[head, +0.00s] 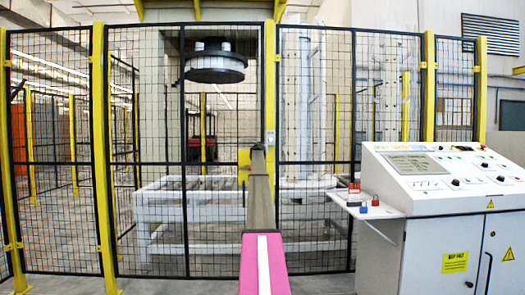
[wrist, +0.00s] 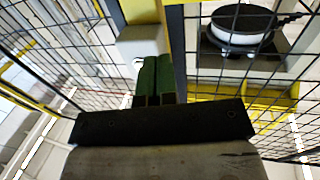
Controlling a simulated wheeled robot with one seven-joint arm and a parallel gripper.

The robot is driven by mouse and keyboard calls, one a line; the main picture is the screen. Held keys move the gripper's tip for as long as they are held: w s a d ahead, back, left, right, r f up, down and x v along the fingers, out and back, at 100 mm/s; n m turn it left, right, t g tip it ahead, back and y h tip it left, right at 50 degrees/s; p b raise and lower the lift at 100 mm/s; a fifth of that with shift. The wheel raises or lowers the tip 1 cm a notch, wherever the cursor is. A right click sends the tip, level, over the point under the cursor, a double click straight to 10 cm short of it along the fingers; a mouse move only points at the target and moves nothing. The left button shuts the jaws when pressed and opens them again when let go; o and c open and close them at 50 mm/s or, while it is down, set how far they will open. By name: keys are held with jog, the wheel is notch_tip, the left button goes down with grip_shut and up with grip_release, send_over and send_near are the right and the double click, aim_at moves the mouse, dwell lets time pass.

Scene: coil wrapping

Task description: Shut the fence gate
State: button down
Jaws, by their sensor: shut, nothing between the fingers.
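The fence gate (head: 183,110) looks like the black mesh section between two yellow posts in the head view. It looks about in line with the fence, but I cannot tell whether it is fully shut. A yellow plate (head: 244,158) sits at its right edge, beside the right post (head: 269,60). My gripper (wrist: 153,82) has green fingers, shut and empty. They point at a pale box (wrist: 140,45) by a yellow post (wrist: 174,12); contact is unclear. In the head view my arm reaches up to that post and hides the fingertips.
A white control console (head: 445,190) with a side shelf (head: 355,207) stands at the right, in front of the fence. Behind the mesh are a white frame (head: 165,205) and a hanging black disc (head: 214,66). Floor at the left shows free only behind the fence.

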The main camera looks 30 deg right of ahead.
jog(key=shift+s, duration=0.1)
jog(key=s+d+v, duration=0.2)
jog(key=v, duration=1.1)
jog(key=s+a+f+n+g+y, duration=0.1)
jog(key=s+a+f+y, duration=0.1)
jog(key=a+f, duration=1)
jog(key=s+a+f+n+g+y, duration=0.1)
jog(key=s+a+f+g+y, duration=0.15)
jog(key=a+f, duration=0.9)
jog(key=s+a+f+n+g+y, duration=0.1)
jog(key=s+a+f, duration=0.4)
jog(key=a+f, duration=0.4)
jog(key=s+a+f+n+g+y, duration=0.1)
jog(key=s+a+f+y, duration=0.1)
jog(key=s+a+f, duration=0.7)
jog(key=s+a+f+n+g+y, duration=0.1)
jog(key=s+a+f+g, duration=0.1)
jog(key=s+a+f, duration=0.5)
jog(key=s+a+f+n+g+y, duration=0.2)
jog(key=s+a+f, duration=0.5)
jog(key=s+a, duration=0.4)
jog(key=s+a+f+n+g+y, duration=0.1)
jog(key=s+a+f+g+y, duration=0.1)
jog(key=s+a+f, duration=0.6)
jog(key=s+a+g, duration=0.1)
jog(key=s, duration=0.5)
jog(key=shift+n, duration=0.4)
